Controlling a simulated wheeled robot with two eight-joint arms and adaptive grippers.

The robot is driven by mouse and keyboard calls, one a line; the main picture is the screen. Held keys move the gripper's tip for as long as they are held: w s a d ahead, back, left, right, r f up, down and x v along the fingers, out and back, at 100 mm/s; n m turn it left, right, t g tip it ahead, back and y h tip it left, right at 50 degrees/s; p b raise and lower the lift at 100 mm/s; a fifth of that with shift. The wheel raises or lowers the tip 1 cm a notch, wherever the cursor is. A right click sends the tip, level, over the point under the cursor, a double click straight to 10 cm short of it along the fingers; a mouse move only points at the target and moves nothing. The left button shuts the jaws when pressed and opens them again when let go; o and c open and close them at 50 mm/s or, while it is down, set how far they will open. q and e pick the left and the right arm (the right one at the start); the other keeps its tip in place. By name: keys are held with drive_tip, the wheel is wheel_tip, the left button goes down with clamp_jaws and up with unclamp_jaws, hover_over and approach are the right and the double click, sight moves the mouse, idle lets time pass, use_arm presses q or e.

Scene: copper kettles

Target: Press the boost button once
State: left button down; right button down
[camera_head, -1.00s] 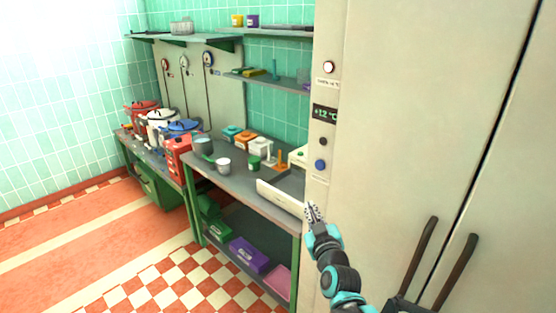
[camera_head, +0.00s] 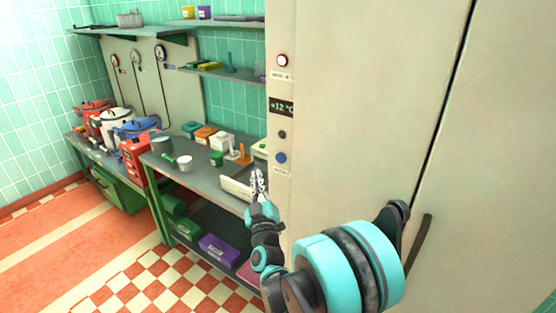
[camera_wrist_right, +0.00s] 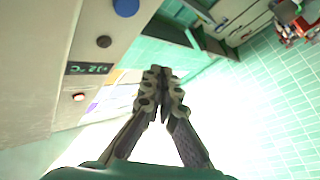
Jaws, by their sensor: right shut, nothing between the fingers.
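The labels are too small to read, so I cannot tell which is boost. My right gripper (camera_head: 258,185) is shut and empty, below and left of the blue button, apart from it in the picture. In the right wrist view the fingertips (camera_wrist_right: 162,72) are together, and the blue button (camera_wrist_right: 126,7) shows at the top edge. My left gripper is not in view.
Red, white and blue kettles (camera_head: 115,122) stand farther left. The checkered floor at left is clear.

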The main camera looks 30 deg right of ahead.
sight(276, 156)
drive_tip(key=w+d, duration=0.3)
drive_tip(key=d, duration=0.4)
drive_tip(key=shift+w+d, duration=0.15)
drive_tip(key=shift+d, duration=0.25)
idle(1.1)
drive_tip(key=shift+w+d, duration=0.15)
drive_tip(key=shift+d, duration=0.25)
drive_tip(key=shift+w+d, duration=0.15)
drive_tip(key=shift+d, duration=0.25)
idle(0.6)
drive_tip(key=shift+a, duration=0.1)
drive_tip(key=shift+s+a+b, duration=0.3)
drive_tip(key=shift+s+a, duration=0.05)
drive_tip(key=shift+a, duration=0.35)
drive_tip(key=shift+s+a, duration=0.3)
drive_tip(key=shift+a, duration=0.45)
drive_tip(key=shift+s+a, duration=0.35)
drive_tip(key=shift+a, duration=0.45)
drive_tip(key=shift+s+a, duration=0.3)
drive_tip(key=shift+a, duration=0.45)
